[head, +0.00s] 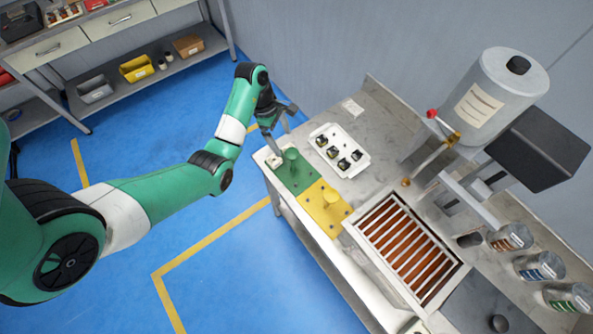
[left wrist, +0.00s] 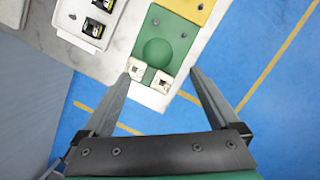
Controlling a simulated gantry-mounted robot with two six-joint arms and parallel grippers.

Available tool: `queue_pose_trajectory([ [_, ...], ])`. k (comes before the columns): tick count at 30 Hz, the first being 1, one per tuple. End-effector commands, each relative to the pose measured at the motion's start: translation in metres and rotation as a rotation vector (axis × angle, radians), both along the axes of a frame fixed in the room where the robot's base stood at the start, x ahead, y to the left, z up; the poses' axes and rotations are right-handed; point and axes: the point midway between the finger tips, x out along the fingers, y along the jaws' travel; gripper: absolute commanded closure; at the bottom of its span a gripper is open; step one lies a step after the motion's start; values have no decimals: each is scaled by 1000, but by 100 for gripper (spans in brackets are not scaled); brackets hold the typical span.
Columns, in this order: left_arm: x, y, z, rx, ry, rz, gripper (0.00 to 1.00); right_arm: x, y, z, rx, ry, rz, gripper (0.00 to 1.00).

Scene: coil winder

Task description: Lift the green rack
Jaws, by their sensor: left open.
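The green rack (head: 296,182) is a flat green plate with a round green knob, lying at the left end of the grey bench. In the left wrist view the green rack (left wrist: 178,27) shows below my jaws, knob near the middle. Two small whitish blocks (left wrist: 148,75) are at its near edge, between my fingertips in that picture. My left gripper (head: 279,132) is open and empty, above the rack's end of the bench and apart from the rack. My right gripper is not in view.
A yellow plate (head: 322,213) with a knob adjoins the green rack. A white tray (head: 352,170) with several small dark parts lies behind. A framed box of copper-coloured rods (head: 362,232), a grey tank (head: 500,100) and jars (head: 538,266) stand farther right. Blue floor is open at left.

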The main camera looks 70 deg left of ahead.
Motion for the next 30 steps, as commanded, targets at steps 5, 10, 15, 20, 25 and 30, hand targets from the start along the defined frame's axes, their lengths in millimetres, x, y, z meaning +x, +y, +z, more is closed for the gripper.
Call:
queue_pose_trajectory([
  [5, 3, -3, -14, 1, -2, -3, 5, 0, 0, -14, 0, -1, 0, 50],
  [10, 9, -8, -45, 1, -3, -3, 5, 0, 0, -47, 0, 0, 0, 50],
  [15, 14, -13, -60, 1, -3, -3, 5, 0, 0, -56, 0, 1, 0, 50],
  [20, 15, -14, -62, 1, -3, -3, 5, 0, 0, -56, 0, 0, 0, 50],
  [25, 23, -21, -88, 0, -1, -4, 5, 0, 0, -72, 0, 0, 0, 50],
  [30, 29, -25, -108, 1, -3, -2, 5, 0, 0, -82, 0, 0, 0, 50],
])
